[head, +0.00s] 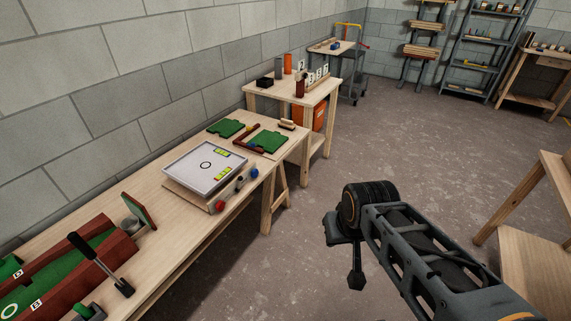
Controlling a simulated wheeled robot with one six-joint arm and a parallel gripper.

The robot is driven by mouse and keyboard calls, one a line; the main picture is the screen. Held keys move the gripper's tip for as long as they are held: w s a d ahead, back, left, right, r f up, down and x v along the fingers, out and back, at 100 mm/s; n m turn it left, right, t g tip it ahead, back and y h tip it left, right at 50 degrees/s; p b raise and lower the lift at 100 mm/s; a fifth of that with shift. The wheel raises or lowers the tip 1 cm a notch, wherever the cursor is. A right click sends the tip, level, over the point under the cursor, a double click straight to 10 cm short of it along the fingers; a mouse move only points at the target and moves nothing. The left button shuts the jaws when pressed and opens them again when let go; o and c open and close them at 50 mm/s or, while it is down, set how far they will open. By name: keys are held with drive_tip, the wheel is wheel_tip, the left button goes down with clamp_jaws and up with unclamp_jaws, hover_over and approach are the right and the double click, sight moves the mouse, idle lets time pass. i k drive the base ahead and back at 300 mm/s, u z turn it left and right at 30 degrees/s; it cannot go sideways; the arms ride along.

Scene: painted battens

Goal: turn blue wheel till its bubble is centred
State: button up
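A white levelling plate (184,171) with two yellow-green bubble vials, an upper one (218,154) and a lower one (222,174), sits on a wooden base on the long bench. The blue wheel (254,173) is at the base's right front corner. A red wheel (219,206) is at its near corner. The vials are too small to tell where their bubbles stand. My gripper (354,277) hangs over the floor, right of the bench and apart from the blue wheel. Its fingers are too dark and small to tell whether they are open.
A grey knob (239,183) is between the wheels. Green boards (268,140) lie behind the plate. A red-brown trough (75,262) with a black lever (98,262) is at the near left. Open floor (300,240) separates the bench from my arm. Another wooden table (540,245) is at right.

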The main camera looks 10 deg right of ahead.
sight(255, 172)
drive_tip(key=u, duration=0.15)
drive_tip(key=i, duration=1.1)
drive_tip(key=u, duration=0.8)
